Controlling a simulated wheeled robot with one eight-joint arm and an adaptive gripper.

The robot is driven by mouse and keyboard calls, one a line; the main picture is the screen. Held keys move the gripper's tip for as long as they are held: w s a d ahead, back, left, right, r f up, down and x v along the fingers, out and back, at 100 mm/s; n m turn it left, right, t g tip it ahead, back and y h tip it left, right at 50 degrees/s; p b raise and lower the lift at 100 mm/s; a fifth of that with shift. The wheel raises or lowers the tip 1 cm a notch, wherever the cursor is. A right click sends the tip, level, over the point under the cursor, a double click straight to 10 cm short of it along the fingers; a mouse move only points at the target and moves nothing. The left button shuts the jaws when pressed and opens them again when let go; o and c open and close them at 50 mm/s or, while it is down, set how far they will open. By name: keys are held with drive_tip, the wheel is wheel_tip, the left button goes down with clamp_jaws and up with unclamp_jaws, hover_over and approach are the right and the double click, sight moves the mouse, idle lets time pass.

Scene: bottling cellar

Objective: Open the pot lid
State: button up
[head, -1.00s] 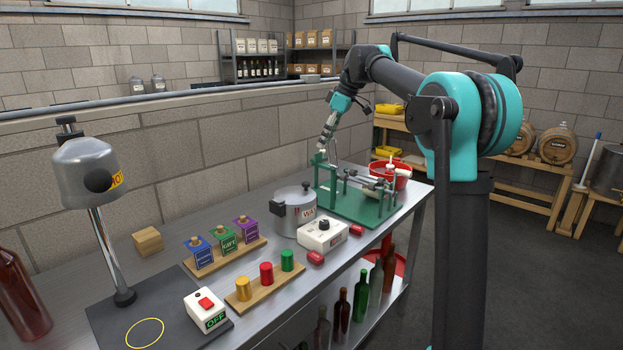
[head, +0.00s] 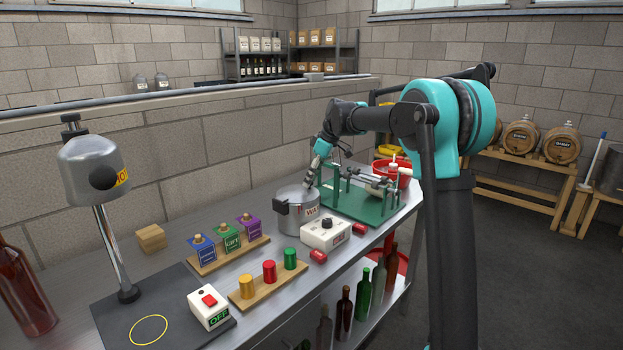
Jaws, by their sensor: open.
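The pot (head: 291,221) is a silver metal pot with a dark side handle and a label on its front. It stands on the steel bench, behind the white box with a dark knob. Its lid (head: 290,191) is on top, and the lid's knob is largely hidden by my gripper. My gripper (head: 309,187) is at the right side of the lid, pointing down and to the left. It is open. Whether its fingers touch the lid or knob, I cannot tell at this size.
The white knob box (head: 325,236) stands in front of the pot. The green bottling stand (head: 375,207) is close on the right, near my arm. Red, yellow and green cylinders (head: 269,271) and small colored boxes (head: 229,242) stand on wooden boards at left.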

drive_tip(key=shift+f, duration=0.1)
drive_tip(key=shift+c, duration=0.5)
clamp_jaws()
drive_tip(key=shift+a, duration=0.1)
